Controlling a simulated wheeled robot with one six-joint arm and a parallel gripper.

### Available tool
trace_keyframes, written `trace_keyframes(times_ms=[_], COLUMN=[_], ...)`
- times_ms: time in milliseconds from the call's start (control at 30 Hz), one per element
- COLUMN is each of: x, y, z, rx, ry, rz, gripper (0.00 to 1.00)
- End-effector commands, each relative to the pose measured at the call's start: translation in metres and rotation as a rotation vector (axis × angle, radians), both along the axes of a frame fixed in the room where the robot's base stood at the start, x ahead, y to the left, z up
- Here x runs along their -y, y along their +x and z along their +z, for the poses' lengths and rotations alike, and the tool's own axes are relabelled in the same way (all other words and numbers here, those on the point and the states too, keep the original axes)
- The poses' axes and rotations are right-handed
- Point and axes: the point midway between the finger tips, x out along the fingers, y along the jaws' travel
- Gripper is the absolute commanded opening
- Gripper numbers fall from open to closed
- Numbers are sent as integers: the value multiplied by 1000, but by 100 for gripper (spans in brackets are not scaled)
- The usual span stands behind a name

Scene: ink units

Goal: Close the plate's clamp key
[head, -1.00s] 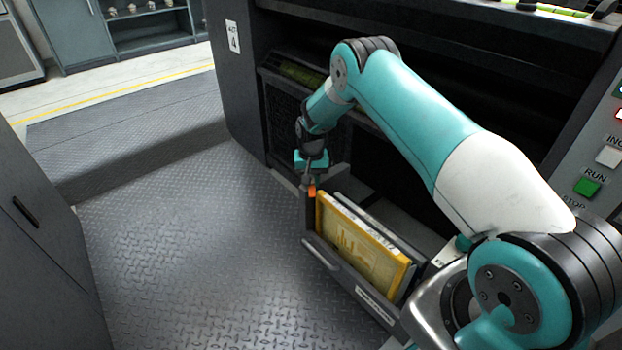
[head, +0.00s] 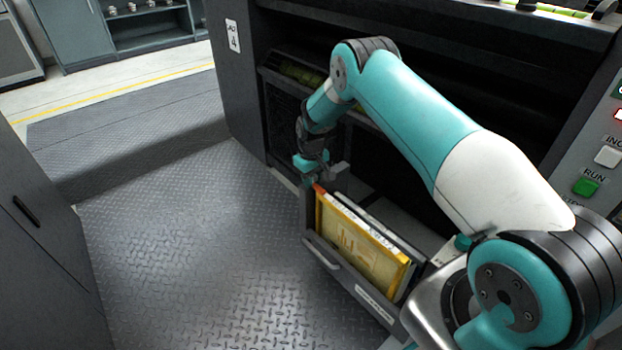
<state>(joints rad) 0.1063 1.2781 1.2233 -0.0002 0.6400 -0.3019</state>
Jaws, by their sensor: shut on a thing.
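The yellow plate (head: 352,245) stands on edge in an open grey drawer (head: 345,278), with raised shapes on its face. A small orange clamp key (head: 318,187) shows at the plate's upper left corner. My gripper (head: 317,181) is above that corner, shut on the key. Its fingers are small here and partly hidden by its own body, so their exact hold on the key is hard to see. How far the key is turned is also hard to tell.
A pale plate edge (head: 385,232) stands behind the yellow plate. The dark machine (head: 236,95) rises behind the drawer, with green RUN button (head: 586,187) on its right panel. The tread-plate floor (head: 190,240) at left is clear up to a grey cabinet (head: 40,260).

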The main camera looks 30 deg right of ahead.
Motion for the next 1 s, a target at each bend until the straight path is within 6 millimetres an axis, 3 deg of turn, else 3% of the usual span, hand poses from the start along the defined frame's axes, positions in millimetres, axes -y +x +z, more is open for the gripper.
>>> trace_keyframes(times_ms=[467, 500, 600, 867, 1000], x=[0, 0, 0, 0, 0], y=[-1, -1, 0, 0, 1], z=[0, 0, 0, 1, 13], rx=[-2, -2, -2, 0, 2], ry=[0, 0, 0, 0, -1], rz=[14, 14, 14, 13, 13], gripper=[0, 28, 45, 45, 45])
